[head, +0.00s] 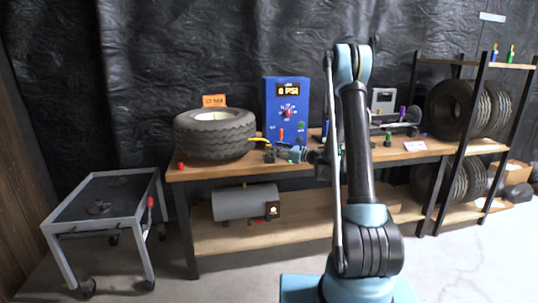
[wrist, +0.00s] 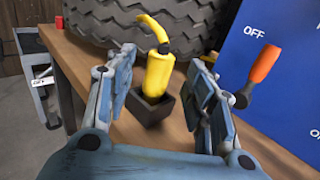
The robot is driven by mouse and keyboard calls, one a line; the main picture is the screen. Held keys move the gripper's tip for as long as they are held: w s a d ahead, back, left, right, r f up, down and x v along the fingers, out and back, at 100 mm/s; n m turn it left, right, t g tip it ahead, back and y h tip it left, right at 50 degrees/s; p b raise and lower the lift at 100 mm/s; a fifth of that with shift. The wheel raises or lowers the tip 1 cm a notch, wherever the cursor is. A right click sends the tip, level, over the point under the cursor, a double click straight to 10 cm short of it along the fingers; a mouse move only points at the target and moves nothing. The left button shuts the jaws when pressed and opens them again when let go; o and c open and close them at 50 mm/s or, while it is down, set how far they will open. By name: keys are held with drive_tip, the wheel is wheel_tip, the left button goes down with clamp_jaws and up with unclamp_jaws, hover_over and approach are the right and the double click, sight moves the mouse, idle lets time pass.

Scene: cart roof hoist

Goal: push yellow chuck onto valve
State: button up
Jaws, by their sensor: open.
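The yellow chuck (wrist: 158,72) stands upright in a small dark holder (wrist: 150,103) on the wooden bench in the wrist view. My gripper (wrist: 168,75) is open, with one finger on each side of the chuck and the chuck between them. I cannot tell whether either finger touches it. In the head view my gripper (head: 290,153) is low over the bench, at the front of the blue panel. The tire (head: 215,134) lies flat on the bench to the left, with an orange sign behind it. I cannot make out the valve in either view.
The blue inflator box (head: 286,110) shows "0 PSI" and stands behind my gripper. An orange lever (wrist: 264,65) is close to the right finger. A small red item (head: 181,165) sits at the bench's left end. A grey cart (head: 108,195) stands on the floor at left.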

drive_tip(key=x, duration=0.4)
drive_tip(key=shift+w+a+r, duration=0.1)
drive_tip(key=shift+w+a, duration=0.1)
drive_tip(key=shift+a, duration=0.1)
clamp_jaws()
drive_tip(key=shift+r, duration=0.1)
wheel_tip(320, 180, up, 32)
idle(2.4)
drive_tip(key=shift+f, duration=0.7)
